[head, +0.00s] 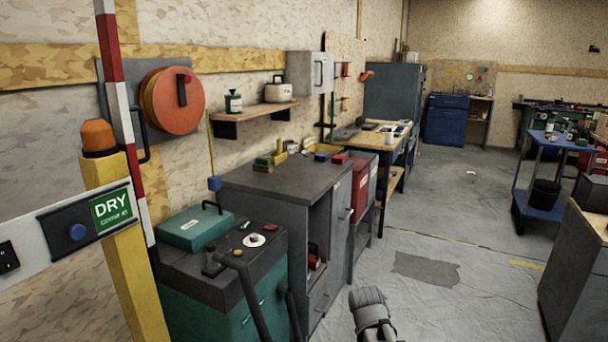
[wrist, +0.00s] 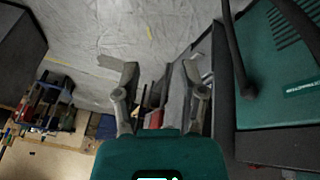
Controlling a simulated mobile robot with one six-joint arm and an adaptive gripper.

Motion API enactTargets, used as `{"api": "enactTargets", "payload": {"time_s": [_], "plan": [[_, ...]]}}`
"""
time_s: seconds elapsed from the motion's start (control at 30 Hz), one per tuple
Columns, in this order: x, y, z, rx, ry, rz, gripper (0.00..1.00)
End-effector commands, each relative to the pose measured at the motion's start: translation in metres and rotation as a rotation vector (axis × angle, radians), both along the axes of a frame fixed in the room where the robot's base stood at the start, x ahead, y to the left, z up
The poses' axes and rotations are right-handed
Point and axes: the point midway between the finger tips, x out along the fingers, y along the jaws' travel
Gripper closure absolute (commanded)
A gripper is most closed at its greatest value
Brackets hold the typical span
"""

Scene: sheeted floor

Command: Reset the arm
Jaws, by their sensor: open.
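My gripper (wrist: 158,92) shows in the wrist view with its two grey fingers spread apart and nothing between them. Beyond the fingers lie the sheeted floor and the dark side of a cabinet. In the head view a grey rounded part of my arm (head: 369,306) shows at the bottom edge, right of the grey cabinet. My fingertips are not clearly visible in the head view.
A green machine (head: 225,275) with a dark handle stands at the lower left, beside a grey cabinet (head: 290,178). A yellow post (head: 127,262) carries a barrier arm. A blue cart (head: 541,212) stands at right. The sheeted floor (head: 455,225) between is mostly clear.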

Motion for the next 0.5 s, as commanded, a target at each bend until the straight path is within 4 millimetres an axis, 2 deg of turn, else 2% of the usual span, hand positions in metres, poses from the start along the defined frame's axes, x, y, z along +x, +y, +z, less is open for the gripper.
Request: {"api": "enactTargets", "payload": {"time_s": [0.03,0.1,0.5], "plan": [[-0.018,0.000,-0.007,0.022,0.045,-0.002,0.46],[-0.036,0.001,-0.013,0.054,0.103,-0.004,0.46],[-0.111,0.008,-0.028,0.191,0.334,0.017,0.46]]}}
